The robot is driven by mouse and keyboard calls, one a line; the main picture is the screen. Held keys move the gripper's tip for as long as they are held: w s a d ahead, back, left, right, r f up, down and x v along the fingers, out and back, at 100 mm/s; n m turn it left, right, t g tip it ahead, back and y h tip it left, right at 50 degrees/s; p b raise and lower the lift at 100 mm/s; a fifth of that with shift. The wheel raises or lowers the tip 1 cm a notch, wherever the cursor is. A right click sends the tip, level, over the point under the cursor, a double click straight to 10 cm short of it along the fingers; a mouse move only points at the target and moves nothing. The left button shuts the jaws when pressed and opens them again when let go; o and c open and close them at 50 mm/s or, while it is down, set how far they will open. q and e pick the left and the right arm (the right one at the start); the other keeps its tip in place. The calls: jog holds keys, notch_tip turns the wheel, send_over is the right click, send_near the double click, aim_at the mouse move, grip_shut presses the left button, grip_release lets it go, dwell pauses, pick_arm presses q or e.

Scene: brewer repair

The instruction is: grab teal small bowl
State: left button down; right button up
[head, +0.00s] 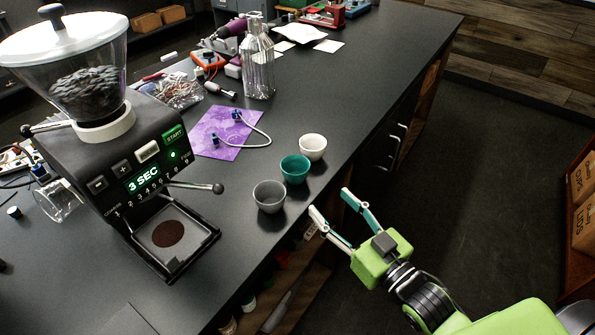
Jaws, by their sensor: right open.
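The teal small bowl (295,170) stands upright on the dark counter near its front edge. It sits between a grey bowl (269,198) and a white bowl (312,148). My right gripper (329,202) is green with two pale fingers and is open and empty. It is to the right of and below the teal bowl in the picture, by the counter's front edge, apart from the bowls. My left gripper is not in view.
A coffee grinder (115,150) stands on the left, its lever (205,187) reaching toward the bowls. A purple sheet (222,132) with a bent tube lies behind them, near a glass bottle (258,65). Open floor (480,170) lies right of the counter.

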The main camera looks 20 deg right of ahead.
aim_at(304, 174)
jog(key=p+x, duration=0.1)
jog(key=x, duration=0.6)
jog(key=shift+w+a, duration=0.15)
jog(key=shift+w, duration=0.2)
jog(key=shift+w+p, duration=0.3)
jog(key=p+x, duration=0.1)
jog(key=x, duration=0.2)
jog(key=shift+w+a+r, duration=0.1)
jog(key=shift+w+a, duration=0.05)
jog(key=shift+w, duration=0.1)
jog(key=shift+w+a, duration=0.15)
jog(key=shift+w, duration=0.3)
jog(key=shift+s, duration=0.1)
jog(key=c, duration=0.8)
